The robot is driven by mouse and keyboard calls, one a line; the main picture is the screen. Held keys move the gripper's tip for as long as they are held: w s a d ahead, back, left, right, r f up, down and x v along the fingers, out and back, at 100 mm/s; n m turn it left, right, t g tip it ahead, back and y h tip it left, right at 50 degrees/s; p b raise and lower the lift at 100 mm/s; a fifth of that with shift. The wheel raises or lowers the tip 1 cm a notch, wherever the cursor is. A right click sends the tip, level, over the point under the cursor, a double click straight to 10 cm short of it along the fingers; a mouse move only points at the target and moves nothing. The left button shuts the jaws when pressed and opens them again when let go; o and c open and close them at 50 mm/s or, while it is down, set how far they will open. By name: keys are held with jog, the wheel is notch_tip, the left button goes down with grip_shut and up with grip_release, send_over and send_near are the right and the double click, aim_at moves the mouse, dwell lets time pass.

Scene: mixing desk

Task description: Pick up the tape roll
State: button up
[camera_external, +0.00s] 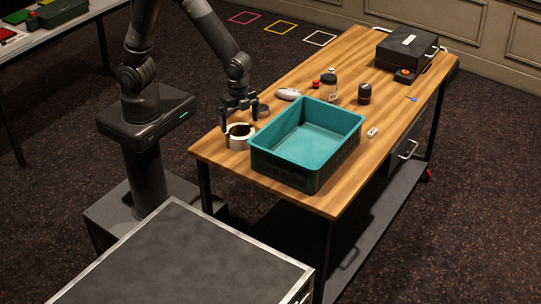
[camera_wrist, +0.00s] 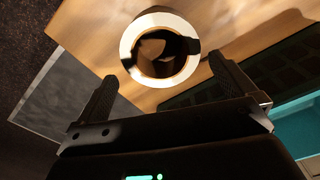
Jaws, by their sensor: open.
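The tape roll (camera_external: 240,143) is a white ring with a dark brown inside. It lies flat on the wooden table at its near left part, left of the teal bin. In the wrist view the tape roll (camera_wrist: 137,74) shows at the top centre, just beyond the fingertips and between their lines. My gripper (camera_external: 240,121) is above the tape roll. In the wrist view my gripper (camera_wrist: 160,72) has its two dark fingers spread wide with nothing between them. I cannot tell the exact height of the fingertips over the roll.
The teal bin (camera_external: 262,154) stands close to the right of the roll. Farther back on the wooden table (camera_external: 345,62) are a white mouse-like item (camera_external: 288,94), a jar (camera_external: 328,90), a dark cup (camera_external: 364,94) and a black case (camera_external: 405,50). The table's left edge is near the roll.

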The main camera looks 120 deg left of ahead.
aim_at(241, 132)
jog(key=shift+s+a+f, duration=0.1)
jog(key=shift+f, duration=2.9)
jog(key=c, duration=0.9)
jog(key=shift+r, duration=0.1)
